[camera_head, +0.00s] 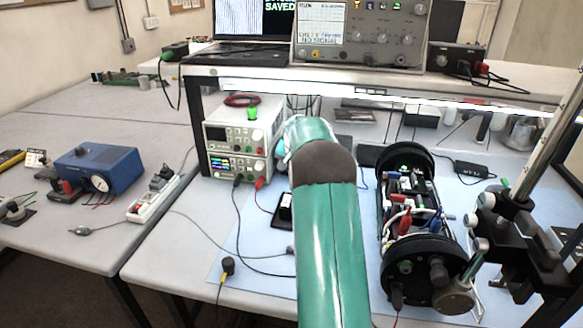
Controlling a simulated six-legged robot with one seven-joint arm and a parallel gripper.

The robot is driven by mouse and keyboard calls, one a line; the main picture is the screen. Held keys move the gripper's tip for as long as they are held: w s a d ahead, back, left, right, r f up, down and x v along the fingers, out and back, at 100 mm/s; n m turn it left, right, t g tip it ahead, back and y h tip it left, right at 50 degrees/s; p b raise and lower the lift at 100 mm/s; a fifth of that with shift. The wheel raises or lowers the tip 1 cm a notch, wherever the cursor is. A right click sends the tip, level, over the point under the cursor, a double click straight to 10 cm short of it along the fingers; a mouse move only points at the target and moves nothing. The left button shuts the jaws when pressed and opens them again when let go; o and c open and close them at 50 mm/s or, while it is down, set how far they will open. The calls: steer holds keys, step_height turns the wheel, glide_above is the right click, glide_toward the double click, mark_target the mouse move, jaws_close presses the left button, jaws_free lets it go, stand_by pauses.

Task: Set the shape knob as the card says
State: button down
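My green arm (330,240) reaches forward over the bench from the bottom middle, and its far end bends behind its own dark joint. My gripper is hidden there, so its fingers do not show. A white bench instrument (238,145) with a lit display and several knobs stands under the shelf, just left of the arm's far end. A grey instrument (360,34) on the shelf has a pale screen that seems to end in "NO SIGNAL", and several knobs. Knob labels are too small to read, so I cannot tell which is the shape knob. I can make out no card.
An opened black-ended cylinder (410,225) with wires and boards lies right of my arm on a blue mat (235,265). A black clamp stand (520,230) is at far right. A blue box (100,167) and power strip (155,195) sit left. Cables cross the mat.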

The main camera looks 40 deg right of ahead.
stand_by(0.4)
steer(key=c, duration=1.5)
jaws_free()
steer(key=v, duration=1.3)
steer(key=shift+w+a+r, duration=0.1)
steer(key=shift+a+r, duration=0.05)
steer(key=shift+r, duration=0.3)
